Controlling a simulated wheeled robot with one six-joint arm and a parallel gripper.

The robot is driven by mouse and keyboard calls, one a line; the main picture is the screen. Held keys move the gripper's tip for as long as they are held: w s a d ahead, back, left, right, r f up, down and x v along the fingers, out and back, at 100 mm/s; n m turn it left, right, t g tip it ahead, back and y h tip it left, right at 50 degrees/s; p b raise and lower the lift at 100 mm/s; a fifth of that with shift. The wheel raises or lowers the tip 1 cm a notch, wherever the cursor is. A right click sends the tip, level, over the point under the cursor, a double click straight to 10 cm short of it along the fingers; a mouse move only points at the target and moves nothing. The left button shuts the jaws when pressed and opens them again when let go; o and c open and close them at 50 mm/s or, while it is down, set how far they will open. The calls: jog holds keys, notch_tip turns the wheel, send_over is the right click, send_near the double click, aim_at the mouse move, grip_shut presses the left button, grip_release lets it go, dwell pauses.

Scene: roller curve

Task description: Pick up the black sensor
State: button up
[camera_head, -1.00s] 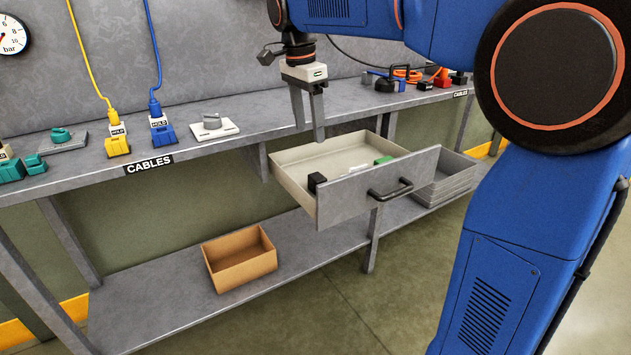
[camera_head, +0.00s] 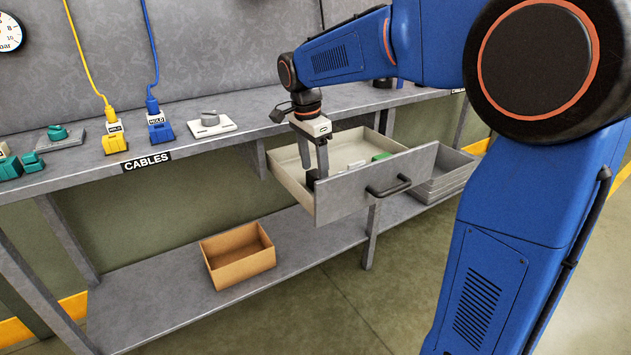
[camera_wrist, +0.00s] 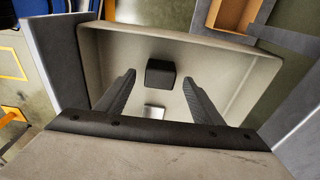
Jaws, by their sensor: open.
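The black sensor (camera_wrist: 160,73) is a small dark block on the floor of the open drawer. In the wrist view it lies just beyond my fingertips, centred between them and apart from both. In the head view the sensor (camera_head: 311,178) is mostly hidden behind my finger, near the drawer's front left corner. My gripper (camera_head: 315,165) points down into the drawer, open and empty. Its two fingers also show in the wrist view (camera_wrist: 158,82). The drawer (camera_head: 284,178) is pulled out beneath the bench, with a grey front panel and a dark handle.
A green block (camera_head: 381,156) and a small white piece (camera_head: 356,164) lie farther right in the drawer. The drawer walls stand close around my gripper. A brown open box (camera_head: 238,256) sits on the lower shelf. Grey trays (camera_head: 448,172) are stacked at right.

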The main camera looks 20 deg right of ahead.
jog(key=shift+d+f, duration=0.2)
jog(key=shift+f, duration=1.15)
jog(key=shift+c, duration=0.2)
jog(key=c, duration=1.1)
